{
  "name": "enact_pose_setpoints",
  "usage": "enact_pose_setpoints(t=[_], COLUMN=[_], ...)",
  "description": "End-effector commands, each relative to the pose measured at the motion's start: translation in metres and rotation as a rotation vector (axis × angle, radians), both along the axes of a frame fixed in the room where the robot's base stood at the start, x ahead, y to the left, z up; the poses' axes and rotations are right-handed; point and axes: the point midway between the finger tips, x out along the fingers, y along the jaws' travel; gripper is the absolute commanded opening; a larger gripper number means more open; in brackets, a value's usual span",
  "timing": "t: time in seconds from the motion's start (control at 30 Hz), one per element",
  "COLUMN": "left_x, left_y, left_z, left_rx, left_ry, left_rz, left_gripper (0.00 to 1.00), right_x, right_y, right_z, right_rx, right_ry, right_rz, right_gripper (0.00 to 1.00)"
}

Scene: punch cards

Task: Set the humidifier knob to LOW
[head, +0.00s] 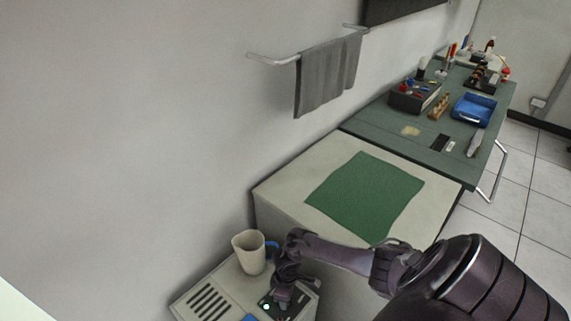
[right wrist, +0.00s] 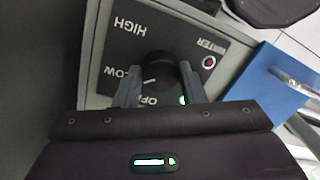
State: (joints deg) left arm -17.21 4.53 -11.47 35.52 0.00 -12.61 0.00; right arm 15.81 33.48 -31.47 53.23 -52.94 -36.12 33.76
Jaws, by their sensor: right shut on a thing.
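The humidifier (head: 238,292) is a pale box with dark vent slots at the bottom of the head view. Its black panel (right wrist: 133,52) shows HIGH, LOW, OFF and WATER labels in the right wrist view. The black round knob (right wrist: 160,76) sits between the fingers of my right gripper (right wrist: 158,90), which is shut on it; the gripper also shows over the panel in the head view (head: 283,292). A short pale mark by the knob lies on the side of LOW and OFF; I cannot tell exactly which it points to. A green light glows by OFF. My left gripper is out of view.
A cabinet with a green cloth (head: 365,195) is behind. A green workbench (head: 400,140) with tools is farther right. A grey towel (head: 327,77) hangs on the wall.

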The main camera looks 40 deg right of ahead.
Motion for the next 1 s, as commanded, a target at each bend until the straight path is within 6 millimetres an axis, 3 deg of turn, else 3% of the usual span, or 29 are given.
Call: enact_pose_setpoints(t=[0.3,0.83,0.87,1.0], left_x=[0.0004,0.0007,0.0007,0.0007], left_y=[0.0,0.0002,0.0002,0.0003], left_z=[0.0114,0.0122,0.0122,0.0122], left_rx=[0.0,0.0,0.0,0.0], left_ry=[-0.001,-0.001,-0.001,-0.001], left_rz=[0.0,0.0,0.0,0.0], left_gripper=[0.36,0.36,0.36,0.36], right_x=[0.0011,0.0021,0.0021,0.0016], right_y=[0.0008,0.0008,0.0008,0.0005], right_z=[0.0015,0.001,0.001,0.0008], right_rx=[0.002,0.002,0.002,0.002], right_ry=[-0.002,-0.004,-0.004,-0.003], right_rz=[-0.12,-0.143,-0.142,-0.142], right_gripper=[0.14,0.14,0.38,0.56])
